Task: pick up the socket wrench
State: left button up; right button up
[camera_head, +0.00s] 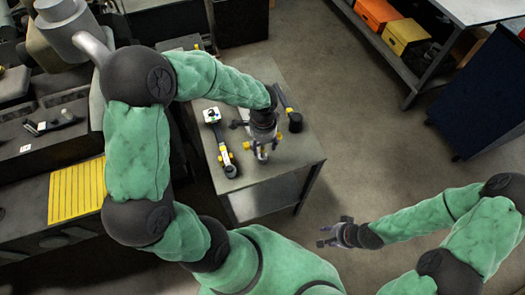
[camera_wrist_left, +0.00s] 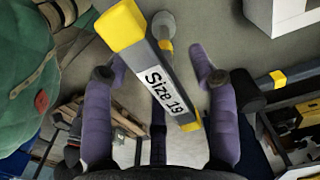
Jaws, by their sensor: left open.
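A grey wrench (camera_wrist_left: 158,75) with yellow ends and a white "Size 19" label crosses the left wrist view diagonally, between my left gripper's two purple fingers. My left gripper (camera_wrist_left: 158,80) is open, with visible gaps on both sides of the wrench. In the head view, my left gripper (camera_head: 262,152) points down over the small table and hides part of what lies beneath it. A dark tool (camera_head: 220,143) with yellow parts and a white patch lies left of it. Another dark tool (camera_head: 288,108) lies to its right. My right gripper (camera_head: 337,233) appears open and empty, away from the table.
The grey table (camera_head: 265,178) has bare surface near its front edge. A machine with a yellow grating (camera_head: 76,192) stands at the left. A shelf with orange (camera_head: 378,13) and yellow (camera_head: 404,35) boxes and a dark blue cabinet (camera_head: 480,95) stand at the right. Floor between is clear.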

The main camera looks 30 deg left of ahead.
pick_arm(q)
grip_shut()
jog(key=shift+r, duration=0.1)
jog(key=shift+w+r, duration=0.1)
jog(key=shift+r, duration=0.45)
notch_tip(320, 180, up, 2)
jog(key=shift+r+p, duration=0.2)
jog(key=shift+p, duration=0.2)
jog(key=s+a+r+p, duration=0.1)
jog(key=s+r, duration=0.3)
jog(key=s, duration=0.3)
jog(key=s+a+r+p, duration=0.1)
jog(key=s+a+r, duration=0.1)
jog(key=s+r, duration=0.3)
jog(key=shift+s+a+r, duration=0.2)
jog(key=shift+s+a, duration=0.1)
jog(key=shift+s, duration=0.55)
